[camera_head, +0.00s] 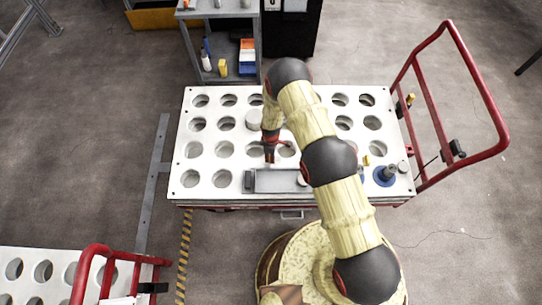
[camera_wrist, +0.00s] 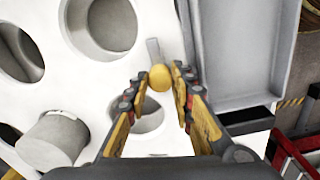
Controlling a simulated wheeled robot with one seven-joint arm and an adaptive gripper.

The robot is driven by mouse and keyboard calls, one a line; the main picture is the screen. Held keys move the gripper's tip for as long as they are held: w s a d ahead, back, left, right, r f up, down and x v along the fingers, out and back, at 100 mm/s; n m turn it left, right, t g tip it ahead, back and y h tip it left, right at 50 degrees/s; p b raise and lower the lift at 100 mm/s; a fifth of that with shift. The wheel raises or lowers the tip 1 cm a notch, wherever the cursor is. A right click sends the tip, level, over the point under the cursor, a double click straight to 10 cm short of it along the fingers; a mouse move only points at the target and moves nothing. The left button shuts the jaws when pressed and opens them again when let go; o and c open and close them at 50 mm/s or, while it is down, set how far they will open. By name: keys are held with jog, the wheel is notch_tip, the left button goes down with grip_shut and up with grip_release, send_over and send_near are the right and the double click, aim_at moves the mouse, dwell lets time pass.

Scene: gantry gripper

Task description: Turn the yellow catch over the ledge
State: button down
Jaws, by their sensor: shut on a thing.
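The yellow catch (camera_wrist: 159,78) shows as a rounded yellow knob in the wrist view. My gripper (camera_wrist: 161,84) is shut on it, with a yellow-and-black finger on each side. A small grey bar (camera_wrist: 153,49) shows just beyond the knob; I cannot tell whether it belongs to the catch. In the head view my gripper (camera_head: 270,152) is low over the white perforated top, just behind a grey metal box (camera_head: 277,181). The catch is not distinguishable there. A raised grey edge of this box (camera_wrist: 188,35) lies close right of the catch; I cannot tell whether it is the ledge.
The white perforated top (camera_head: 207,165) has rows of round holes. A blue-based part (camera_head: 385,175) stands at the right. A red cart handle (camera_head: 497,112) rises beyond the right edge.

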jog(key=shift+m, duration=0.3)
jog(key=m+b, duration=0.1)
jog(key=m, duration=0.3)
jog(key=shift+b, duration=0.4)
jog(key=m+b, duration=0.1)
jog(key=m, duration=0.3)
jog(key=shift+m, duration=0.4)
jog(key=m+b, duration=0.1)
jog(key=m, duration=0.3)
jog(key=shift+m+b, duration=0.35)
jog(key=shift+m, duration=1.85)
jog(key=c, duration=1.5)
grip_release()
jog(key=shift+a, duration=0.1)
jog(key=shift+c, duration=0.2)
